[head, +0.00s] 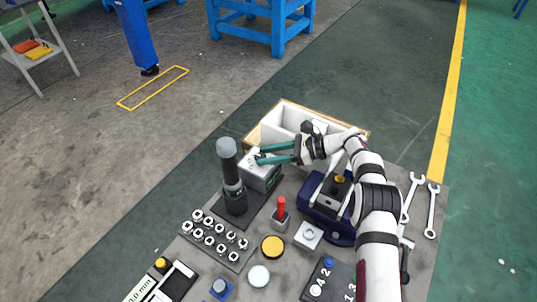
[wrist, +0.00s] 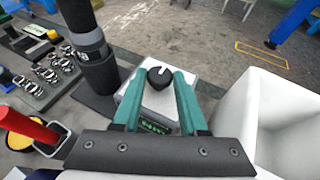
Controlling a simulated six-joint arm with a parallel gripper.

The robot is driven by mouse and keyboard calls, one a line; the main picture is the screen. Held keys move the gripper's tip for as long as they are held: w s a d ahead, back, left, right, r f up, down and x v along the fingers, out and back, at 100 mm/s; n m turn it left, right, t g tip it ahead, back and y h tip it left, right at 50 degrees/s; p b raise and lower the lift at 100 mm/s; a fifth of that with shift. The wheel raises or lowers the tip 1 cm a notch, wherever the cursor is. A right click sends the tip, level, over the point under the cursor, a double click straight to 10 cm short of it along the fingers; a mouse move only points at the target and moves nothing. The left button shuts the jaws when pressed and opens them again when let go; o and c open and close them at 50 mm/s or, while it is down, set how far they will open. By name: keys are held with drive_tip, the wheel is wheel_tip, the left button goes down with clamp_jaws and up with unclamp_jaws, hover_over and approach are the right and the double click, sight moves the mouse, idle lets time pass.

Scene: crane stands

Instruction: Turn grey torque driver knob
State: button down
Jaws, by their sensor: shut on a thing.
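A light grey box (head: 262,177) stands right of a dark upright cylinder, and it also shows in the wrist view (wrist: 152,100). It has a black round knob (wrist: 160,77) with a white pointer mark on top and a small green-lit display (wrist: 154,128) on its near side. My gripper (head: 258,156) reaches in from the right with its green fingers over the box. In the wrist view the fingers (wrist: 159,80) are shut on the knob, one on each side. In the head view the knob is mostly hidden by the fingers.
The dark cylinder (head: 229,165) with a grey top stands close left of the box. A white-lined bin (head: 285,118) lies behind and to the right. A red-handled tool (head: 281,208), a socket rack (head: 213,236) and a dark blue machine (head: 322,205) crowd the bench nearby.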

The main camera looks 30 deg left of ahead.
drive_tip(key=shift+c, duration=2.2)
unclamp_jaws()
drive_tip(key=v, duration=1.6)
drive_tip(key=s+a+r+n+t+h, duration=0.85)
drive_tip(key=s+a+n, duration=0.25)
drive_tip(key=n, duration=1.2)
drive_tip(key=shift+h, duration=0.25)
drive_tip(key=x, duration=1.4)
drive_tip(key=shift+s+f, duration=0.1)
drive_tip(key=shift+f, duration=0.25)
